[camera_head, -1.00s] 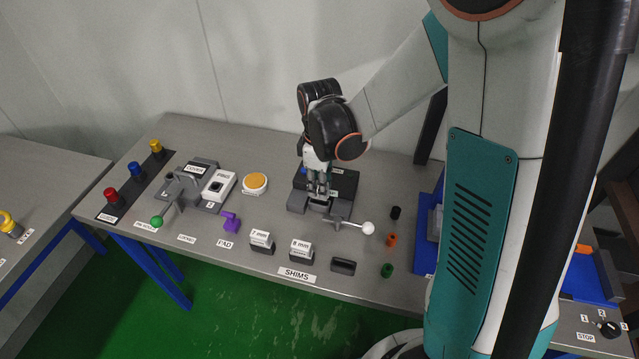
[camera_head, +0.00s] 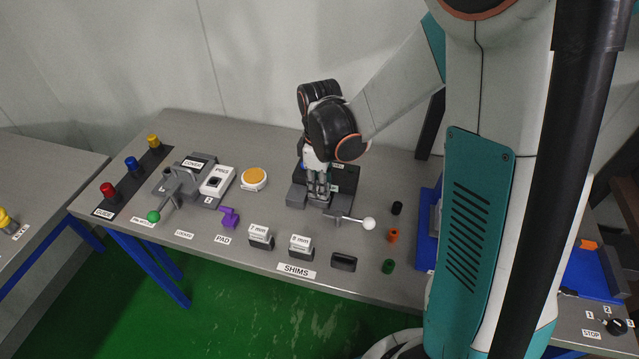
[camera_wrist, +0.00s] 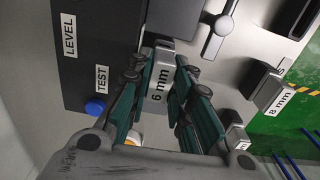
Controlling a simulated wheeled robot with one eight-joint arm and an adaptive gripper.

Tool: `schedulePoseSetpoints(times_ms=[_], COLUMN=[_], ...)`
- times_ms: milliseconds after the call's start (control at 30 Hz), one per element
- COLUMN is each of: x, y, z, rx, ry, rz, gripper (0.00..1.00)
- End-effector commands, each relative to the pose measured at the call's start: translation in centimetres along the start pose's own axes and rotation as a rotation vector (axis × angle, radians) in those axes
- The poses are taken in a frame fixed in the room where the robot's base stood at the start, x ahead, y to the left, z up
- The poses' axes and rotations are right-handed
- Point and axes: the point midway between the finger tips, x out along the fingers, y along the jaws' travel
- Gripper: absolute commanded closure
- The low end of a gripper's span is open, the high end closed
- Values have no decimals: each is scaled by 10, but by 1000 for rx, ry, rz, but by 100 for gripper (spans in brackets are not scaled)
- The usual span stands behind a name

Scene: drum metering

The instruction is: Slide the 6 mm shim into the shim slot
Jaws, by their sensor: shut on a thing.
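The 6 mm shim (camera_wrist: 160,84) is a light grey block with its label facing up in the wrist view. My gripper (camera_wrist: 168,88) is shut on it, with teal fingers on both sides. In the head view my gripper (camera_head: 318,198) points down at the front of the dark unit (camera_head: 347,176), between grey blocks (camera_head: 297,195). The shim is mostly hidden by the fingers there. The shim slot is hidden under the gripper, so I cannot tell how far the shim is in it.
A lever with a white knob (camera_head: 369,223) sticks out right of the gripper. The 7 mm shim (camera_head: 260,237) and 8 mm shim (camera_head: 301,246) stand in front, beside an empty dark holder (camera_head: 343,262). Small black, orange and green cylinders (camera_head: 388,266) lie to the right.

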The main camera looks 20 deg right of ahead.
Motion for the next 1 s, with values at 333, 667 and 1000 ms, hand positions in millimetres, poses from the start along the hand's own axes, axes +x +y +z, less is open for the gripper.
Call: schedulePoseSetpoints(times_ms=[333, 667, 1000], x=[9, 11, 11], y=[0, 1, 1], z=[0, 0, 0], rx=[0, 0, 1], ry=[0, 0, 0], rz=[0, 1, 2], gripper=[100, 57, 57])
